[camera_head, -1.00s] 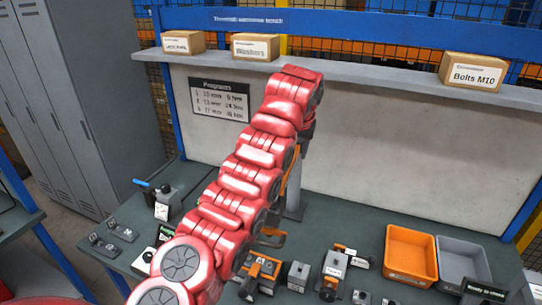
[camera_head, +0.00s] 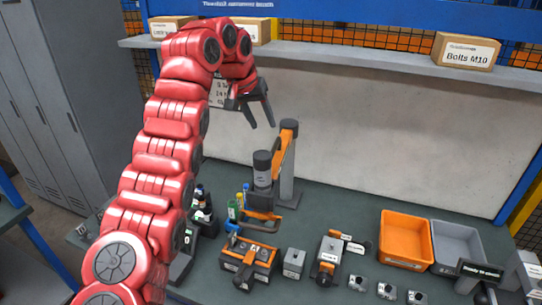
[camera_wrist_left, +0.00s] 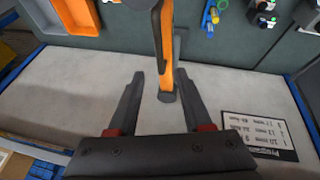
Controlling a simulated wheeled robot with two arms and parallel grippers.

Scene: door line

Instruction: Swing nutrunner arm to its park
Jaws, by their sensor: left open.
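The nutrunner arm (camera_head: 285,150) is an orange link on a grey post standing on the bench. A dark upright cylindrical tool (camera_head: 263,170) hangs at its near end, with an orange bracket low by it. My left gripper (camera_head: 259,120) is open and empty, its fingers pointing down, above and a little left of the orange link in the head view. In the left wrist view the orange link (camera_wrist_left: 167,45) shows beyond and between my open fingertips (camera_wrist_left: 160,75); I see no contact. My right gripper is not in view. I cannot make out a marked park.
The bench (camera_head: 340,210) holds an orange bin (camera_head: 405,240), a grey bin (camera_head: 458,250), an orange-and-black fixture (camera_head: 250,258) and several small blocks. Bottles (camera_head: 233,208) stand left of the tool. A shelf (camera_head: 350,58) with boxes crosses behind.

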